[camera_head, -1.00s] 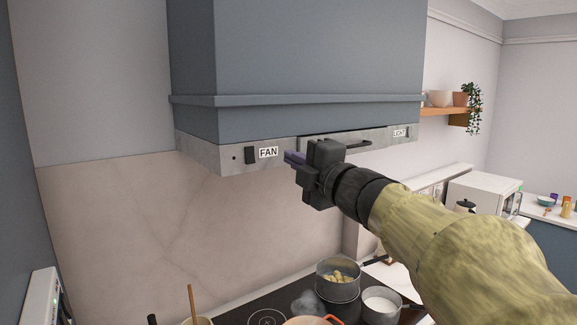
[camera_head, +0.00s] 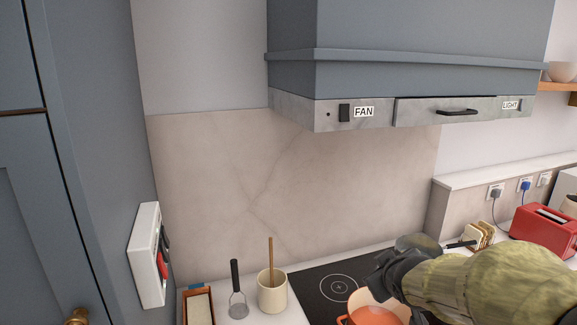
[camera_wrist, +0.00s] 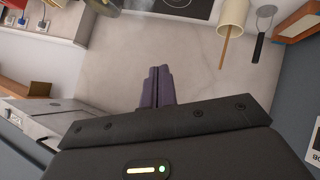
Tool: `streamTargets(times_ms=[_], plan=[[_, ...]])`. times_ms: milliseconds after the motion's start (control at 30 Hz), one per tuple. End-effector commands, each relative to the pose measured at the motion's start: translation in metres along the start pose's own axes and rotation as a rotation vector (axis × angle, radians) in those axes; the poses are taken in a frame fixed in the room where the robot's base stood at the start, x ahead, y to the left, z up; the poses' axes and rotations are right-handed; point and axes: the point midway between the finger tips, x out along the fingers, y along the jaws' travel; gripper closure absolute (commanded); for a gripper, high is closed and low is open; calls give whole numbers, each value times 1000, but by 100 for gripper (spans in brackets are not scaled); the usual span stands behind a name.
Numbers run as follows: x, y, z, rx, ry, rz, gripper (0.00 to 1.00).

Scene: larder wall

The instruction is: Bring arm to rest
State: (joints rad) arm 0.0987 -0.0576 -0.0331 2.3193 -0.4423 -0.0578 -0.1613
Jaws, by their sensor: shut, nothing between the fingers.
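My gripper (camera_head: 392,268) is low at the right of the head view, over the hob and partly in front of the orange pan (camera_head: 375,314). My sleeved arm reaches in from the lower right. In the wrist view the two purple fingers (camera_wrist: 158,85) lie close together, shut, with nothing between them. The fingers appear clear of the backsplash behind them.
The grey hood (camera_head: 420,45) with its FAN switch (camera_head: 344,113) and handle (camera_head: 457,112) hangs above. On the counter are a utensil crock (camera_head: 272,292), a masher (camera_head: 237,300), a toast rack (camera_head: 478,235) and a red toaster (camera_head: 545,229). A tall cabinet (camera_head: 65,130) stands at left.

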Motion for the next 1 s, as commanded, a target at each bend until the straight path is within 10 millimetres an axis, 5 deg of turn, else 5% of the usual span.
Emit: streamTargets(times_ms=[200,400,1000], plan=[[1,-91,103,277,-364,-162,100],[-23,-149,162,446,-622,-247,100],[-29,-157,169,475,-664,-258,100]])
